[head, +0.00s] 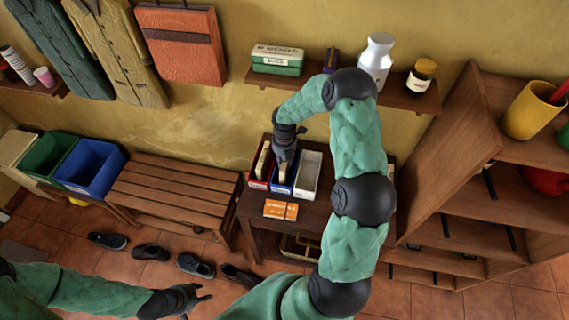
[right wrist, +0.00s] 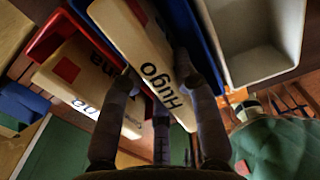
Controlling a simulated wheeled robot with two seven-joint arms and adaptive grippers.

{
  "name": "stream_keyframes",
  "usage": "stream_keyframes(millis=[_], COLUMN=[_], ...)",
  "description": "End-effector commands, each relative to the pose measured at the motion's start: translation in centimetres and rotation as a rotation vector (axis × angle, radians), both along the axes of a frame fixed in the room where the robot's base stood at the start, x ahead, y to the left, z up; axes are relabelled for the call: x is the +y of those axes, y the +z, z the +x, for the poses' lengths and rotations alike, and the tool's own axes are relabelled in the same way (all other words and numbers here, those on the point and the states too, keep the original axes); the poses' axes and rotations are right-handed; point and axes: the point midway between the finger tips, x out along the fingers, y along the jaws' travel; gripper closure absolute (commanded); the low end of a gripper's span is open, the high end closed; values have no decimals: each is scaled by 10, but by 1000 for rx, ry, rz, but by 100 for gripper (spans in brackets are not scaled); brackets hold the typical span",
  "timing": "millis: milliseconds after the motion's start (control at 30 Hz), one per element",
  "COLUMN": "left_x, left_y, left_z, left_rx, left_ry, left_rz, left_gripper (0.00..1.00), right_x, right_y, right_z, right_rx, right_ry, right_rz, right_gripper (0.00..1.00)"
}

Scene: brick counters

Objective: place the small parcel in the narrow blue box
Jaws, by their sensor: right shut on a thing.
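The narrow blue box (head: 281,189) stands on the small dark table, between a red box and a white box. My right gripper (head: 284,160) is over the blue box, reaching down to it. In the right wrist view my right gripper (right wrist: 155,75) is shut on the small parcel (right wrist: 140,45), a cream block lettered "Hugo". Blue walls of the box (right wrist: 205,50) show on both sides of the parcel. How deep it sits, and whether it touches the bottom, is hidden. My left gripper (head: 200,294) is open and empty above the floor at lower left.
The red box (head: 257,184) holds another cream parcel (right wrist: 78,75), with lettering ending in "na". The white box (head: 309,172) looks empty. An orange card (head: 281,210) lies in front. A shelf (head: 340,92) with a tin and bottle hangs behind.

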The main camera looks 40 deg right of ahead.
Motion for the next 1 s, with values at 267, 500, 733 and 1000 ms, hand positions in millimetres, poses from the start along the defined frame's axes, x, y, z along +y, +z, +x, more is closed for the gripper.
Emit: stream_keyframes(millis=[267, 500, 733, 1000], left_x=[0, 0, 0, 0], left_y=[1, 1, 4, 12], left_z=[0, 0, 0, 0], left_rx=[-1, -1, -1, 0], left_ry=[0, 0, 0, 0], left_rz=[0, 0, 0, 0], left_gripper=[60, 60, 60, 60], right_x=[3, 2, 1, 2], right_y=[-3, -2, 11, 63], right_z=[-4, -3, -1, -1], right_rx=[9, 7, 3, 1], right_ry=[1, 1, 1, 0], right_rz=[5, 4, 2, 2], right_gripper=[45, 45, 45, 45])
